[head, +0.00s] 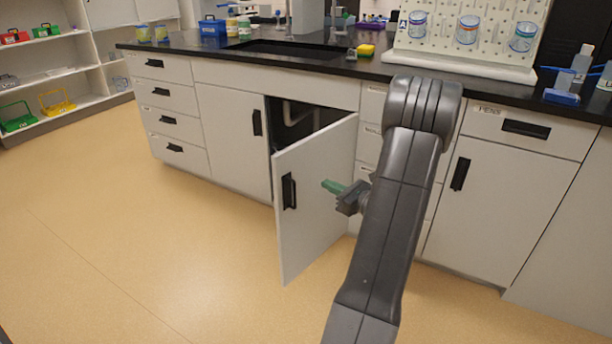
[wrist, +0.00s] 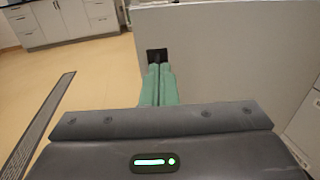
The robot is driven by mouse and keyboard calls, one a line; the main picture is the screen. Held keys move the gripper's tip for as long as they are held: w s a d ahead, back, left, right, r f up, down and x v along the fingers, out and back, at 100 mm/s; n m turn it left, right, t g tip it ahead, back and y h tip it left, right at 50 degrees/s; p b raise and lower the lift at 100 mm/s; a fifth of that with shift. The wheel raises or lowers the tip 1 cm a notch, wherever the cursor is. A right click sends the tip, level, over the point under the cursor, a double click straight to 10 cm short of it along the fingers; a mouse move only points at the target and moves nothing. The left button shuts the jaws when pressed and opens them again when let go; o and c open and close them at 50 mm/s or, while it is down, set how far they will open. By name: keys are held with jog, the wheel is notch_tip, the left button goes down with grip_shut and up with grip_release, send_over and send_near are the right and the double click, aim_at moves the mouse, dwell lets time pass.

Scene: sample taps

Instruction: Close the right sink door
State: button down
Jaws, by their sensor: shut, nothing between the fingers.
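The right sink door (head: 312,222) stands open, swung out from its hinge side at the right, with its outer face toward me. Its black handle (head: 289,191) is near the free edge. My gripper (head: 327,185) is on the outer-face side, right of the handle. Its green fingers are together and empty. In the wrist view the fingertips (wrist: 159,70) point toward the black handle (wrist: 156,55), beside the pale door panel (wrist: 235,60). I cannot tell whether the fingertips touch the door. The open cupboard (head: 318,117) shows a pale pipe inside.
The closed left sink door (head: 232,140) is beside the opening. Drawers and another cupboard (head: 480,215) stand at the right, partly behind my arm. The dark worktop (head: 220,50) carries a pegboard rack (head: 463,72). The tan floor (head: 150,250) left of the door is clear.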

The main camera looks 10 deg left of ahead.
aim_at(288, 165)
jog(key=b+x, duration=0.3)
jog(key=x, duration=1)
jog(key=shift+s, duration=0.15)
jog(key=shift+w+a, duration=0.3)
jog(key=shift+a, duration=0.15)
